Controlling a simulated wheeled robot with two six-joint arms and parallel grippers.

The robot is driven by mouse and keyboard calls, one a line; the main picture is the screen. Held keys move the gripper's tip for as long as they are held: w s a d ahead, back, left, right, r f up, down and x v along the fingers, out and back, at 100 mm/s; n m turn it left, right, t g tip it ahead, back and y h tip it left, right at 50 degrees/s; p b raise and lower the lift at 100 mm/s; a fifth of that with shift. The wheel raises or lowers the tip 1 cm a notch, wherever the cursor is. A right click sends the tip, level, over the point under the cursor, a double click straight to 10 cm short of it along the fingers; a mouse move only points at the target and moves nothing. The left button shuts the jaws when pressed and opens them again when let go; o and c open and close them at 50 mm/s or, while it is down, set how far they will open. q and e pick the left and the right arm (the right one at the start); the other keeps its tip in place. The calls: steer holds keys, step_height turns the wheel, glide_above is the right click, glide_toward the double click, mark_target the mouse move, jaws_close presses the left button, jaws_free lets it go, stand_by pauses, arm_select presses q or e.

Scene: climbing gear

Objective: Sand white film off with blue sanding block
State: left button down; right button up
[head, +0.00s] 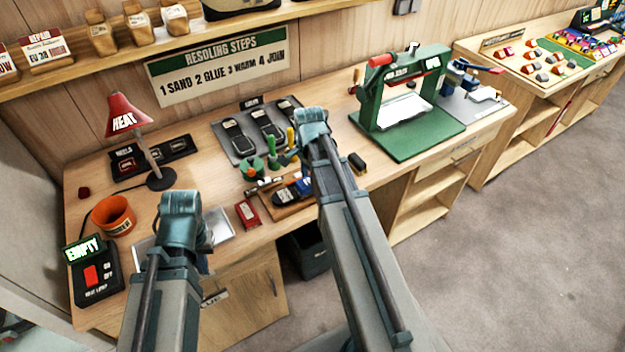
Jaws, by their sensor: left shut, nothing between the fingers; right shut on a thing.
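A dark shoe (284,197) lies on a wooden board at the front of the bench. A bright blue piece, which looks like the blue sanding block (304,187), shows at the shoe, beside my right arm. My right gripper is shut on it, but the fingers are mostly hidden behind my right arm, so I cannot tell whether the block touches the shoe.
A red heat lamp (127,115) and switch box (96,270) are left. A green press (400,145) is right. Soles lie on a grey tray (228,150) behind.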

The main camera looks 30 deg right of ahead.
step_height(320, 180, up, 6)
steer(key=p, duration=0.6)
step_height(320, 180, up, 3)
steer(key=p, duration=0.3)
steer(key=shift+r, duration=0.1)
stand_by(0.5)
